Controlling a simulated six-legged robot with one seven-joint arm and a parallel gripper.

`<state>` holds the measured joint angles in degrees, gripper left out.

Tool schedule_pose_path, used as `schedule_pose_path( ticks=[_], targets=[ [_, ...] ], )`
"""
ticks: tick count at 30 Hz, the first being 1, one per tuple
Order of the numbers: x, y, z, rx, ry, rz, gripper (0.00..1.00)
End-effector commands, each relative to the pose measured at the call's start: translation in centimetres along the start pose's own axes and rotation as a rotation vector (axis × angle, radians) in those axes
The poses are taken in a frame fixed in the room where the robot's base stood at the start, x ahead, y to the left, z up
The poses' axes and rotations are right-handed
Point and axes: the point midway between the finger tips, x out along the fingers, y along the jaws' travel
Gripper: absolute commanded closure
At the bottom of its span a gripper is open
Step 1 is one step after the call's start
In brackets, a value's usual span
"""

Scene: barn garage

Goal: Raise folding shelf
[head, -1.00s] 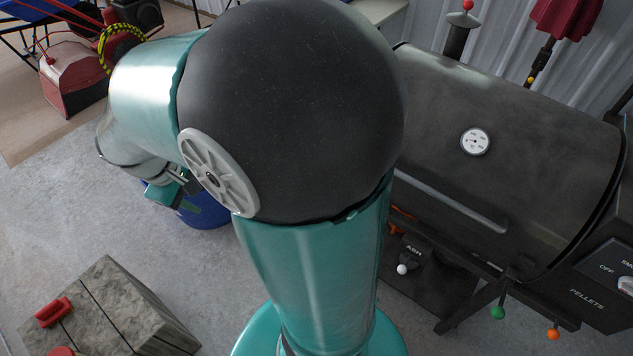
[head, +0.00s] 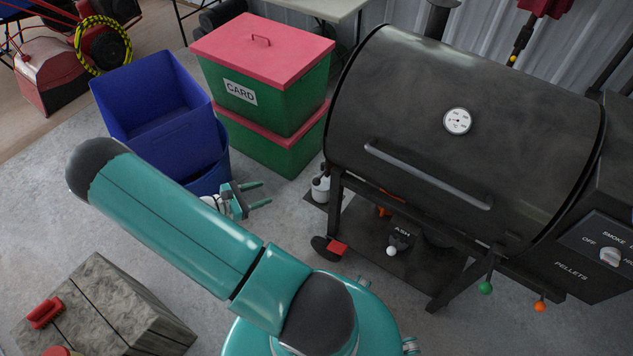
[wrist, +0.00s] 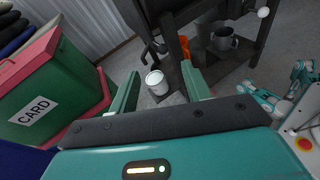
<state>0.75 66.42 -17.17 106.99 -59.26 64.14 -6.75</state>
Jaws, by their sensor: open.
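The black barrel grill (head: 470,130) stands at the right in the head view, with its lid closed and a front handle. I cannot clearly pick out a folding shelf on it; a dark frame and rail (head: 400,218) run along its front and left side. My gripper (head: 266,194) is open and empty, left of the grill and apart from it, with its fingers toward the grill. In the wrist view my gripper (wrist: 160,70) shows two spread fingers. A white can (wrist: 157,82) and the grill's dark leg (wrist: 177,45) show beyond them.
Blue bins (head: 160,115) stand just left of my gripper. Green boxes with red lids (head: 265,85) stand behind it. A grey block (head: 120,310) with red items is at the lower left.

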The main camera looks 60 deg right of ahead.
Motion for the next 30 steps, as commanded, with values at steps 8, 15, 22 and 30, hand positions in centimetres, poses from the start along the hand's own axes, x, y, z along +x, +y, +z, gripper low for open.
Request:
schedule_pose_path(
  ticks=[8, 15, 22, 30],
  targets=[
    [7.6, -2.2, -5.8, -0.259, -0.206, 0.142, 0.52],
    [10.3, -3.1, -7.6, -0.356, -0.274, 0.200, 0.52],
    [12.6, -2.7, -7.1, -0.361, -0.276, 0.199, 0.52],
    [17.6, -1.4, -5.9, -0.359, -0.276, 0.198, 0.52]
  ],
)
